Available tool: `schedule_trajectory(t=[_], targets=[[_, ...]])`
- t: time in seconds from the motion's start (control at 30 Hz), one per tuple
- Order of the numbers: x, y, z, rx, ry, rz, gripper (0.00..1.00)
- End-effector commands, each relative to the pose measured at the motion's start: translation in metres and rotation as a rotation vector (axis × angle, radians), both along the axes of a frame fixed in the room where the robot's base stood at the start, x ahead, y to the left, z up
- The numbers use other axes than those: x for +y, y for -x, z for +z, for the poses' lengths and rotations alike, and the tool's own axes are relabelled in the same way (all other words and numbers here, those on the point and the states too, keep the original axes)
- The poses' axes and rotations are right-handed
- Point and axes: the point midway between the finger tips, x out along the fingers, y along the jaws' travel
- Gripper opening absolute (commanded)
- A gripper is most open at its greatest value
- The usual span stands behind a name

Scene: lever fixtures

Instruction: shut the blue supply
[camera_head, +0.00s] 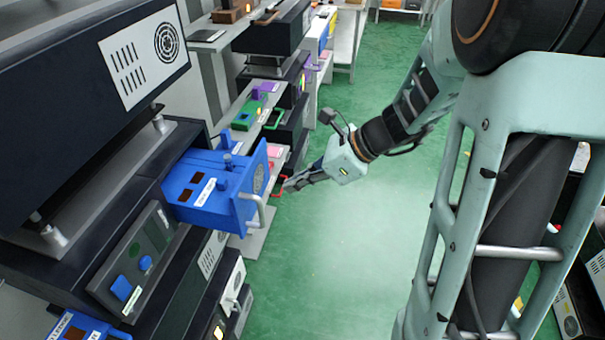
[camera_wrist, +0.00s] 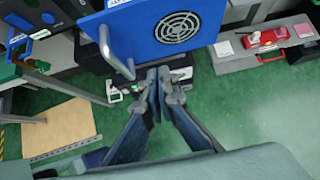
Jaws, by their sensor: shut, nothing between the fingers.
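The blue supply (camera_head: 205,185) is a box that juts out of the dark rack at left in the head view. Its top carries a knob, dark windows and white labels, and its front has a round vent and a grey bar handle (camera_head: 262,212). In the wrist view the blue front panel (camera_wrist: 200,42) fills the top middle, with the handle (camera_wrist: 112,52) at its left. My gripper (camera_head: 288,186) is shut and empty, just right of the front in the head view. In the wrist view its fingertips (camera_wrist: 158,75) lie below the panel, right of the handle; contact is unclear.
A dark unit with a white vented panel (camera_head: 145,55) overhangs the supply at upper left. Another blue labelled unit (camera_head: 72,328) is at lower left. A green device (camera_head: 247,115) and a red-handled device (camera_wrist: 270,40) sit along the racks. Green floor (camera_head: 340,240) is open at right.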

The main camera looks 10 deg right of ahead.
Motion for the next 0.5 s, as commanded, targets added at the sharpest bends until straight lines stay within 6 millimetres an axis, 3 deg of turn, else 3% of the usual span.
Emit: schedule_trajectory(t=[0.2,0.5], targets=[[0.032,-0.010,-0.034,0.003,0.000,0.003,0.00],[0.065,-0.024,-0.031,-0.002,0.002,0.002,0.00]])
